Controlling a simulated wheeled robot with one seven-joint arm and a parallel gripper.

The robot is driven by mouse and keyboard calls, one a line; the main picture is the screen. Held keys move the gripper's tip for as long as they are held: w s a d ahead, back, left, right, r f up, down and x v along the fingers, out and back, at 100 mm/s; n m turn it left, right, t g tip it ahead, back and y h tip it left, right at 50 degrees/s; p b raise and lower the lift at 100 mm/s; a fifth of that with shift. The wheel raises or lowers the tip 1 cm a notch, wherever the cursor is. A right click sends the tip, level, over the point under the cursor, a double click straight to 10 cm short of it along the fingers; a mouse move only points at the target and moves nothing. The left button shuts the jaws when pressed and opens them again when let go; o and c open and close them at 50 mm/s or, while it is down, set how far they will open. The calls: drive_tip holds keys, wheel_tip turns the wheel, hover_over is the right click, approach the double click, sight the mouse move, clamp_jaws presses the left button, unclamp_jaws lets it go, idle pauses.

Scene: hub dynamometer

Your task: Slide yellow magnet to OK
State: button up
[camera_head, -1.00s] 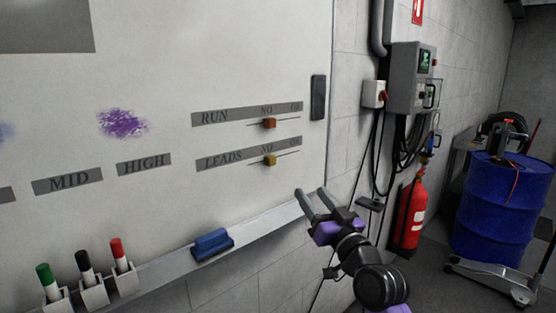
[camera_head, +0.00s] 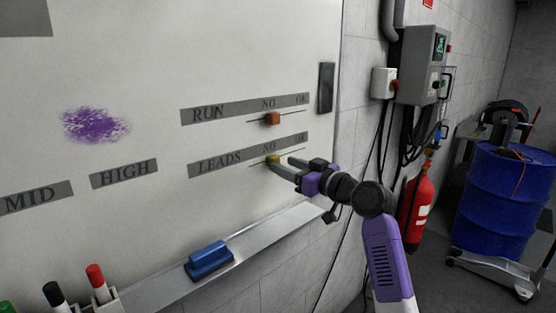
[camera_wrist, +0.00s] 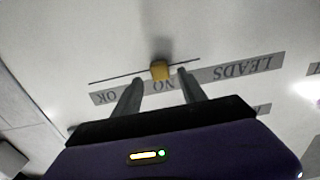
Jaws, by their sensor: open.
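The yellow magnet (camera_head: 273,159) sits on the thin line of the LEADS row, under NO, on the whiteboard. The OK end of that row (camera_head: 301,138) is to its right. My gripper (camera_head: 283,164) is open at the board, its fingertips close to the magnet. In the wrist view the yellow magnet (camera_wrist: 160,70) shows just beyond and between the tips of my gripper (camera_wrist: 158,75), nearer the right finger. I cannot tell whether a finger touches it. The wrist view shows the LEADS label upside down, with OK at the left.
An orange-red magnet (camera_head: 272,118) sits under NO on the RUN row above. A blue eraser (camera_head: 209,260) and markers (camera_head: 97,283) stand along the tray (camera_head: 265,238) below. A dark bar (camera_head: 326,88) is at the board's right edge.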

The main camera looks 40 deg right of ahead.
sight(277, 162)
drive_tip(key=shift+w+a+p, duration=0.1)
drive_tip(key=shift+w+p, duration=0.2)
drive_tip(key=shift+w, duration=1.6)
clamp_jaws()
